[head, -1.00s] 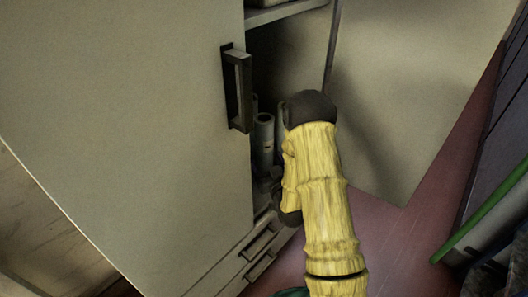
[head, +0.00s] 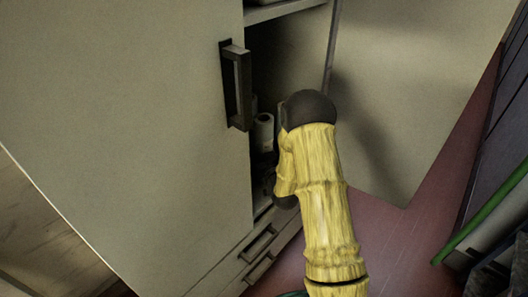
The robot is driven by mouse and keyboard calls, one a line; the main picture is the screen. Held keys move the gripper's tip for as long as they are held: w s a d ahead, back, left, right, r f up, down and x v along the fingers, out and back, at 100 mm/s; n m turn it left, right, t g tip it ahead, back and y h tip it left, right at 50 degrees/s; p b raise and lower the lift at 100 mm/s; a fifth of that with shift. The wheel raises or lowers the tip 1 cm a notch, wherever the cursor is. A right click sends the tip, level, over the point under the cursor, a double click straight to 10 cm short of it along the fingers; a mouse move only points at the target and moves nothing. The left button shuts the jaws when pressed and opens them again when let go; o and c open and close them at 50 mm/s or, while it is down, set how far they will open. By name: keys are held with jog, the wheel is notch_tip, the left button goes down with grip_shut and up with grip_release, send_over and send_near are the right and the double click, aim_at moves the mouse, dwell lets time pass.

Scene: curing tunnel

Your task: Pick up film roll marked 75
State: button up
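A pale film roll (head: 264,126) stands upright inside the cabinet, in the narrow gap left of my yellow arm. Its lower part is hidden behind dark shapes, and I cannot read any number on it. My gripper (head: 263,168) seems to be the dark form low in the opening, close to and in front of the roll. Its fingers are too dark and small to make out. I cannot tell whether it touches or holds the roll. My arm covers the right part of the shelf, so other rolls there may be hidden.
The left cabinet door (head: 130,110) with its dark handle (head: 238,87) is close beside the opening. The right door (head: 415,90) stands wide open. An upper shelf (head: 282,10) crosses above. Drawers (head: 258,255) lie below. Reddish floor (head: 400,240) is clear at right.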

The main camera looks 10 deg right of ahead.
jog(key=shift+a, duration=0.1)
jog(key=c, duration=1.4)
notch_tip(320, 180, up, 10)
jog(key=p, duration=0.3)
jog(key=shift+r, duration=0.1)
